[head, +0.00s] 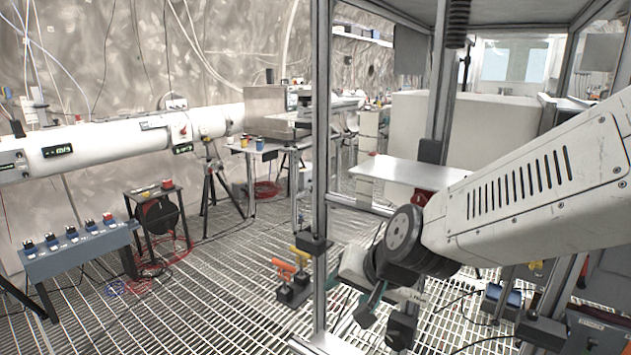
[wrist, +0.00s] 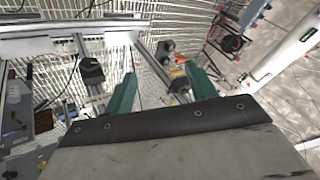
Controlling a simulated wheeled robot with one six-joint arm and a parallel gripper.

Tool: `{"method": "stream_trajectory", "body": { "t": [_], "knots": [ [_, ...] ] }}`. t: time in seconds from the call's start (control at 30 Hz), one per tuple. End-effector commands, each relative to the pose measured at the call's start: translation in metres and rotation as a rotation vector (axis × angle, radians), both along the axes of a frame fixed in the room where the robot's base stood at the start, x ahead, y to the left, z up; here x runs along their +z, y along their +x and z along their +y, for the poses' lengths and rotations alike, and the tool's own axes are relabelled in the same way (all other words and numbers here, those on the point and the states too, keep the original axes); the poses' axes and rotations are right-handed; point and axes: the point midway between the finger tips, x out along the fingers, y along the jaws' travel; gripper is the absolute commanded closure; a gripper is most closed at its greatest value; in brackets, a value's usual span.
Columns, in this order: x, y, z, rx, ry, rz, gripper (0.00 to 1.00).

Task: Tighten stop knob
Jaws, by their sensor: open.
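My gripper (head: 386,313) hangs low at the aluminium frame in the head view, apart from the orange handle (head: 284,268) and yellow handle (head: 299,254) to its left. In the wrist view its two green fingers (wrist: 161,90) stand wide apart with nothing held between them. A dark round part (wrist: 165,48) and a small orange part (wrist: 180,60) lie beyond the fingers, near the right one. I cannot tell which part is the stop knob. My arm hides part of the frame in the head view.
An upright aluminium post (head: 320,150) stands just left of my gripper. A dark block (wrist: 91,70) sits on a rail at the left of the wrist view. A blue control box (head: 80,247) and small table (head: 153,190) stand left. Grating floor (head: 225,290) is open between.

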Motion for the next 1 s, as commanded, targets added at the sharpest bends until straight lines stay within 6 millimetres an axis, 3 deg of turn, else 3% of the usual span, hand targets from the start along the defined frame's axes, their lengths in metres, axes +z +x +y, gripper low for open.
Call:
{"method": "stream_trajectory", "body": {
  "t": [0.2,0.3,0.4,0.5,0.6,1.0],
  "knots": [
    [0.018,-0.105,-0.078,0.275,-0.217,0.263,0.44],
    [0.031,-0.155,-0.129,0.325,-0.337,0.379,0.44],
    [0.045,-0.19,-0.168,0.309,-0.42,0.443,0.44],
    [0.056,-0.204,-0.19,0.253,-0.456,0.425,0.44],
    [0.064,-0.208,-0.198,0.202,-0.453,0.385,0.44],
    [0.068,-0.208,-0.202,0.169,-0.445,0.371,0.44]
  ]
}}
